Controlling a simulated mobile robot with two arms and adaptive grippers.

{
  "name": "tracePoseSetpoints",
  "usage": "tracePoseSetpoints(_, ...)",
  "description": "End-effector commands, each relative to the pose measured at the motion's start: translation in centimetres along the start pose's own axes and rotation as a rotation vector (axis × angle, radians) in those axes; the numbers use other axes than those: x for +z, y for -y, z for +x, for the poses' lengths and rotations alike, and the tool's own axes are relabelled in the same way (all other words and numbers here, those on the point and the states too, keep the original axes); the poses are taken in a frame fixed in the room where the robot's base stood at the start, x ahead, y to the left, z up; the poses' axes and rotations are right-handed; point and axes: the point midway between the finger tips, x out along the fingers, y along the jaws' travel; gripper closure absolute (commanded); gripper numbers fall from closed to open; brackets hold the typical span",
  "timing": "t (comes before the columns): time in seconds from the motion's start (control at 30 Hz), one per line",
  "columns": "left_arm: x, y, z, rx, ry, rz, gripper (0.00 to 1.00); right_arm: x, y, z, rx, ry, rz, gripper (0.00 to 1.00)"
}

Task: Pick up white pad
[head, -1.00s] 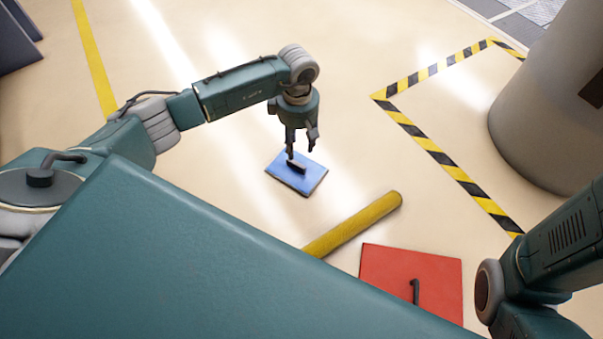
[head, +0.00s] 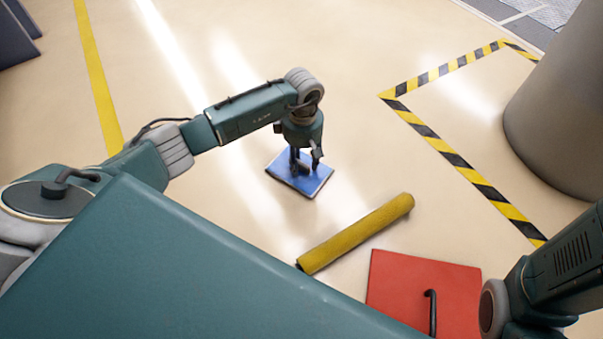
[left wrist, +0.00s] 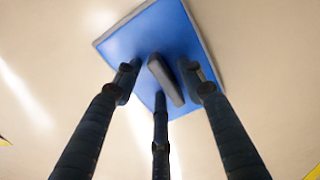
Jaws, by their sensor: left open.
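No white pad shows in these views. A flat blue pad (head: 319,181) with a pale edge lies on the floor below my left gripper (head: 304,167). The pad also shows in the left wrist view (left wrist: 163,32), with a dark bar-shaped handle (left wrist: 166,79) on its top. My left gripper (left wrist: 159,84) is open, pointing down, with its dark fingers spread around the handle. I cannot tell whether any finger touches it. In the head view the fingers mostly hide the handle. My right arm shows at the lower right edge, its gripper outside the picture.
A yellow cylinder (head: 358,234) lies on the floor between the blue pad and a red pad (head: 398,290) with a dark handle (head: 431,308). Yellow-black tape (head: 436,143) marks the floor near a large grey cylinder (head: 562,125). The floor beyond the blue pad is clear.

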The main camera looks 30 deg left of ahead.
Motion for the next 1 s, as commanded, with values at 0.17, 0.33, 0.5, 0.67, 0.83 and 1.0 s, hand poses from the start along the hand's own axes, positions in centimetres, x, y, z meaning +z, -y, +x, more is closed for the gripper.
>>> tracePoseSetpoints(0.17,0.0,0.0,-0.1,0.0,0.0,0.0,0.65,0.0,0.0,0.2,0.0,-0.001,0.0,0.64)
tracePoseSetpoints(0.33,0.0,0.0,-0.2,0.0,0.0,0.0,0.99,0.0,0.0,0.2,-0.001,-0.001,0.0,0.64)
tracePoseSetpoints(0.5,0.0,0.0,-0.2,0.0,0.0,0.0,1.0,0.0,0.0,0.2,-0.001,-0.001,-0.001,0.64)
tracePoseSetpoints(0.67,0.0,0.0,-0.2,0.001,0.0,0.0,1.0,0.1,-0.1,0.2,0.0,-0.001,-0.001,0.64)
tracePoseSetpoints(0.83,0.0,-0.1,-0.7,0.001,-0.001,0.0,1.0,0.2,-0.1,0.5,0.0,0.0,-0.001,0.64)
tracePoseSetpoints(1.0,-0.1,-0.1,-2.8,0.003,-0.001,0.0,1.0,0.7,-0.4,1.9,0.001,0.001,-0.001,0.64)
